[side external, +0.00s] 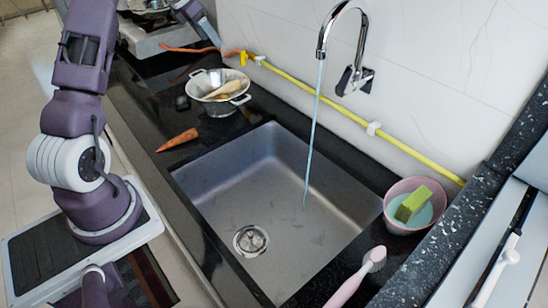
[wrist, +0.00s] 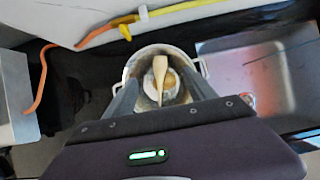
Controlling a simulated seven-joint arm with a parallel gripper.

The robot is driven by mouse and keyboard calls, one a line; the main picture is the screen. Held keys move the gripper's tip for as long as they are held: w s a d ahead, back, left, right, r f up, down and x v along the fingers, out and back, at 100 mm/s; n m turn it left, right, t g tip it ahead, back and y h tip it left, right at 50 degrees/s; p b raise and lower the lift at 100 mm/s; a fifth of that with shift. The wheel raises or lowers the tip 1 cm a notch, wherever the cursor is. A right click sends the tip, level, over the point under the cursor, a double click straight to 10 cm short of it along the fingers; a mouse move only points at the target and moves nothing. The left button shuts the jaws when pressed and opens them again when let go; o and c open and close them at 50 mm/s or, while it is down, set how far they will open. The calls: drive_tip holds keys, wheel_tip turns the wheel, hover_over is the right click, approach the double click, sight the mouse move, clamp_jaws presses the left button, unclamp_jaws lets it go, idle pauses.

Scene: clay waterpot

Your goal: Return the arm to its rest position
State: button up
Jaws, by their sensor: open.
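My gripper (wrist: 162,80) shows in the wrist view with its two dark fingers apart and nothing held between them. Beyond the fingers is a metal colander (wrist: 135,65) with a wooden utensil (wrist: 160,72) and a round tan item in it. The fingers overlap its near rim in the picture; I cannot tell the height between them. In the side view my purple arm (side external: 78,115) stands at the left and leaves the frame at the top. The colander (side external: 205,78) sits on the black counter behind the sink.
The steel sink (side external: 225,185) is empty, with water running from the tap (side external: 322,40). A carrot (side external: 178,140) lies on the counter's left edge. A pink bowl (side external: 395,225) holds a green sponge (side external: 413,203). A yellow pipe (side external: 320,98) and an orange hose (side external: 190,49) run along the back.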

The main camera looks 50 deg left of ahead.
drive_tip(key=s+d+r+m+h, duration=0.1)
drive_tip(key=s+d+r+m, duration=0.25)
drive_tip(key=d+m, duration=0.45)
drive_tip(key=s+d+r+m, duration=0.25)
drive_tip(key=d+r, duration=0.25)
drive_tip(key=d, duration=0.6)
drive_tip(key=s+d+r+m+h, duration=0.15)
drive_tip(key=d+r+m, duration=0.35)
drive_tip(key=d, duration=0.5)
drive_tip(key=s+d+f+m+y, duration=0.1)
drive_tip(key=s+d+f+m, duration=0.1)
drive_tip(key=s+d+m, duration=0.2)
drive_tip(key=s+d+f+m, duration=0.2)
drive_tip(key=s+d+m, duration=0.2)
drive_tip(key=s+m, duration=0.5)
drive_tip(key=s+d+f+m+y, duration=0.1)
drive_tip(key=s+d+f+m, duration=0.1)
drive_tip(key=s+d+m, duration=0.2)
drive_tip(key=s+m, duration=0.3)
drive_tip(key=s, duration=0.1)
drive_tip(key=shift+s+y, duration=0.35)
drive_tip(key=shift+s, duration=0.05)
drive_tip(key=shift+m, duration=0.25)
